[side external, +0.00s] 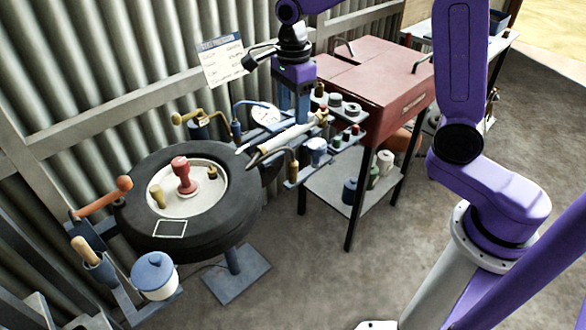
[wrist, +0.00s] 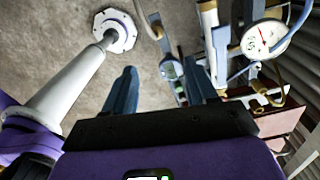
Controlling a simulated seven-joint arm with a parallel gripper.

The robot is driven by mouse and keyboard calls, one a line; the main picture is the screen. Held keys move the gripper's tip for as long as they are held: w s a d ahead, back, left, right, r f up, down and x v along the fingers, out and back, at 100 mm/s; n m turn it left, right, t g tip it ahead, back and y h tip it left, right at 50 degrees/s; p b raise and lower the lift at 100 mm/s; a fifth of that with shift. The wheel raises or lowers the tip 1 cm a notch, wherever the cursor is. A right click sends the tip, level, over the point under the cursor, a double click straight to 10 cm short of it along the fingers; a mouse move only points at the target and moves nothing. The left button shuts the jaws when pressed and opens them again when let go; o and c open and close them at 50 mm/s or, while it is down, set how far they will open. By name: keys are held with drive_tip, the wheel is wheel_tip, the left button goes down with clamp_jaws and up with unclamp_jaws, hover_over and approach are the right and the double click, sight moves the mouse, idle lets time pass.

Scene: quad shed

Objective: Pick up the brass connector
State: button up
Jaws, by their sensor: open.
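My gripper (side external: 293,112) points down over the tool stand, its two blue-grey fingers apart. In the wrist view my gripper (wrist: 158,68) is open, with bare floor and part of the stand between and beyond its fingers. Several brass-coloured parts show, and I cannot tell for sure which is the brass connector. One brass fitting (side external: 322,117) is at the end of a pale tube beside my gripper. Another brass piece (side external: 292,171) stands lower on the stand. A brass knob (side external: 157,196) stands on the white disc in the tyre. My fingers partly hide the stand.
The black tyre (side external: 140,232) lies flat on a blue pedestal, with a red-handled stamp-like piece (side external: 183,174) inside. A red cabinet (side external: 385,90) stands behind right. A dial gauge (wrist: 262,40) is close to my gripper. Open floor lies in front.

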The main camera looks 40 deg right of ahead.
sight(293, 161)
wheel_tip(293, 161, down, 12)
drive_tip(key=shift+s+a+f, duration=0.15)
drive_tip(key=shift+f, duration=1.2)
drive_tip(key=shift+s+a+f, duration=0.1)
drive_tip(key=shift+s+f, duration=0.05)
drive_tip(key=shift+f, duration=1.2)
clamp_jaws()
